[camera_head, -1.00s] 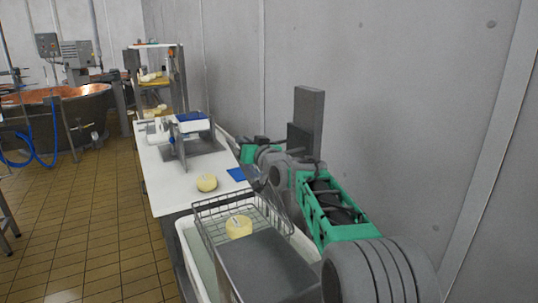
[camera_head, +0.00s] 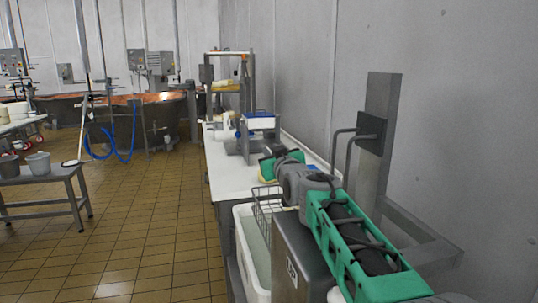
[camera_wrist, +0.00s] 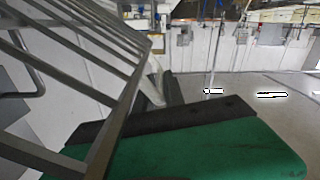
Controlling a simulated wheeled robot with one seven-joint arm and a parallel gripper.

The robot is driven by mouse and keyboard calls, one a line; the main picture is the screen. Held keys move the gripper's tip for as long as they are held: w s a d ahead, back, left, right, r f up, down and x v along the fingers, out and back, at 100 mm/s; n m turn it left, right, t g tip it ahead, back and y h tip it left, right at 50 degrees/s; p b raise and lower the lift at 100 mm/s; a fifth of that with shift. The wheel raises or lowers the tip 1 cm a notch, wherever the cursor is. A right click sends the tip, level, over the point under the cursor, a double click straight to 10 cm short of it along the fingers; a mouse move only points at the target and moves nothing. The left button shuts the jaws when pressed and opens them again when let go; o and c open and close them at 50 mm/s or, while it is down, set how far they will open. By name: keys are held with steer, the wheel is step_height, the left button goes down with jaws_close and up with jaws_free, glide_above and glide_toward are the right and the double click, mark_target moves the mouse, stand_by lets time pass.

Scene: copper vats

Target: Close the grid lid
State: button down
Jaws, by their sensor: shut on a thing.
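The grid lid (camera_wrist: 75,50), a frame of grey metal bars, fills the left of the wrist view and slants close up. My gripper (camera_wrist: 165,92), with dark fingers on a green body, is shut on the lid's frame; the exact contact is partly hidden. In the head view my gripper (camera_head: 268,168) is at the far end of my arm, over the wire basket (camera_head: 266,208). The basket hangs at the white tub (camera_head: 250,255). My arm hides most of the basket, and I cannot make out the lid's angle there.
A white worktable (camera_head: 228,170) runs away behind the tub, with a steel device with a blue top (camera_head: 260,122) on it. A grey wall (camera_head: 450,130) is close on the right. A low bench with buckets (camera_head: 45,185) stands left. The tiled floor between is clear.

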steer(key=shift+d, duration=0.1)
steer(key=c, duration=1.5)
jaws_free()
steer(key=shift+c, duration=0.2)
steer(key=shift+o, duration=0.3)
steer(key=shift+r, duration=0.2)
step_height(320, 180, up, 3)
steer(key=shift+p, duration=0.4)
steer(key=s+d+r, duration=0.1)
steer(key=s+r, duration=0.8)
steer(key=s, duration=0.5)
steer(key=shift+d+r, duration=0.25)
steer(key=shift+d, duration=0.05)
